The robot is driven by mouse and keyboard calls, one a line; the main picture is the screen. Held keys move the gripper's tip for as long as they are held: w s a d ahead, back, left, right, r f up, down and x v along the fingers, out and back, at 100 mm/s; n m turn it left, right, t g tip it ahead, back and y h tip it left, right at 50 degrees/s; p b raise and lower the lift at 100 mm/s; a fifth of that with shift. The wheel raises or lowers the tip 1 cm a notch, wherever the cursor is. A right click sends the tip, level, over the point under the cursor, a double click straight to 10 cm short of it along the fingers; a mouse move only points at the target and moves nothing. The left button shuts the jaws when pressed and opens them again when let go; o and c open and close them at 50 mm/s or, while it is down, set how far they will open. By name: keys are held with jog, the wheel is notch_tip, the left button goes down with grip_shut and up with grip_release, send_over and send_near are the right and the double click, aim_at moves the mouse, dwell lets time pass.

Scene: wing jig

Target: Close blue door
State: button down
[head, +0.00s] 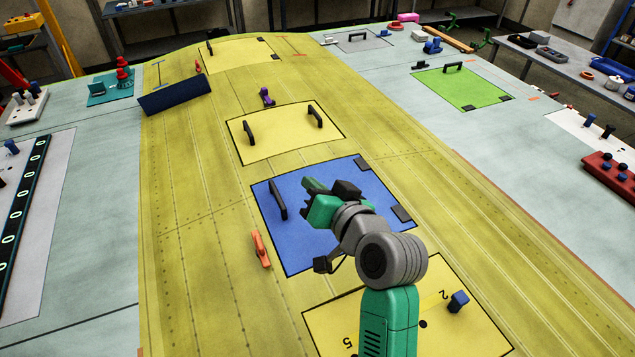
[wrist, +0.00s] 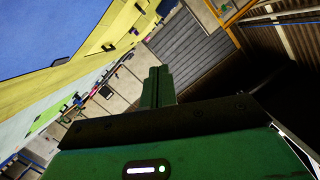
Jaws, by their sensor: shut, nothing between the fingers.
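The blue door (head: 290,245) lies in the yellow wing skin in the middle of the head view and looks flat in its dark-edged frame. Its black handle (head: 278,200) is on the left side, and dark hinge-like blocks (head: 402,213) are on the right side. My gripper (head: 312,186) is over the door, right of the handle, and hides part of the door. I cannot tell whether it touches the door. In the wrist view, my gripper's fingers (wrist: 158,85) are together and empty. A blue surface (wrist: 40,30) fills the upper left corner there.
A yellow panel with two handles (head: 285,133) lies beyond the door, and a numbered yellow panel (head: 330,315) lies nearer. An orange clamp-like piece (head: 261,249) is left of the door. A dark blue panel (head: 175,95) stands tilted farther back. A green panel (head: 462,88) is at right.

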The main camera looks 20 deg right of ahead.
jog(key=s+d+r+p, duration=0.1)
jog(key=s+r+p, duration=0.1)
jog(key=s+r, duration=0.4)
jog(key=s, duration=0.3)
jog(key=shift+s+r+p, duration=0.25)
jog(key=shift+s+p, duration=0.05)
jog(key=shift+s, duration=0.05)
